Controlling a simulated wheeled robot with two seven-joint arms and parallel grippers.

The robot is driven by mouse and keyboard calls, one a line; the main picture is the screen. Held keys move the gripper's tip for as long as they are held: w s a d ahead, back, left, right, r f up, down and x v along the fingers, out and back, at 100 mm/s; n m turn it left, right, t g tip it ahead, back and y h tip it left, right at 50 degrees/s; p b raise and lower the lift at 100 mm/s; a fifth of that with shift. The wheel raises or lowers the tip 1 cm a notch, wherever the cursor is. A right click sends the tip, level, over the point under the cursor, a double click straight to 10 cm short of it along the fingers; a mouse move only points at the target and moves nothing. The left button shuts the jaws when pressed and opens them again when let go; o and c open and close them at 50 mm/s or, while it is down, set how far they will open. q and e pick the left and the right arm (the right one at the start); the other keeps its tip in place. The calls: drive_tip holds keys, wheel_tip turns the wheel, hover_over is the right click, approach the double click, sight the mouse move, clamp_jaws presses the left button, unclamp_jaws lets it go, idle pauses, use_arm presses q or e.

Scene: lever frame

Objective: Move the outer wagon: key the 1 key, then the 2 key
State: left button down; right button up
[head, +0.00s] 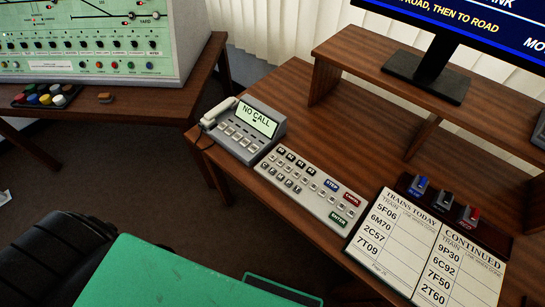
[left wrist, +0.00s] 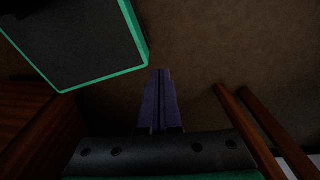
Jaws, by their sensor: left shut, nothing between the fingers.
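A light grey keypad (head: 308,187) lies on the wooden desk in the middle of the head view. The 1 key and the 2 key are too small to tell apart. The outer wagon cannot be made out. My left gripper (left wrist: 160,74) shows in the left wrist view, its two purple fingers shut together with nothing between them, over brown floor and away from the keypad. My right gripper is in neither view.
A telephone (head: 245,129) reading NO CALL stands left of the keypad. Train list cards (head: 425,246) and stamps (head: 443,197) lie right of it. A monitor (head: 428,72) stands on a shelf behind. A signal panel (head: 85,45) stands on another desk at the left.

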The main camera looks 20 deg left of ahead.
use_arm(q)
drive_tip(key=w+d+r+t, duration=0.1)
drive_tip(key=w+d+r, duration=0.2)
drive_tip(key=w+r, duration=1.3)
drive_tip(key=w+d+r+t+h, duration=0.1)
drive_tip(key=w+r, duration=0.3)
drive_tip(key=r, duration=0.3)
drive_tip(key=w+d+r+t, duration=0.1)
drive_tip(key=w+d+r, duration=0.15)
drive_tip(key=r, duration=0.45)
drive_tip(key=w+d+r+m+t+h, duration=0.15)
drive_tip(key=w+d+r+h, duration=0.25)
drive_tip(key=w+d+r, duration=0.5)
drive_tip(key=w+a+n+t+h, duration=0.1)
drive_tip(key=w+a+n, duration=0.4)
drive_tip(key=w, duration=0.6)
drive_tip(key=shift+w+a+f, duration=0.15)
drive_tip(key=shift+w+a, duration=0.15)
drive_tip(key=shift+a, duration=0.9)
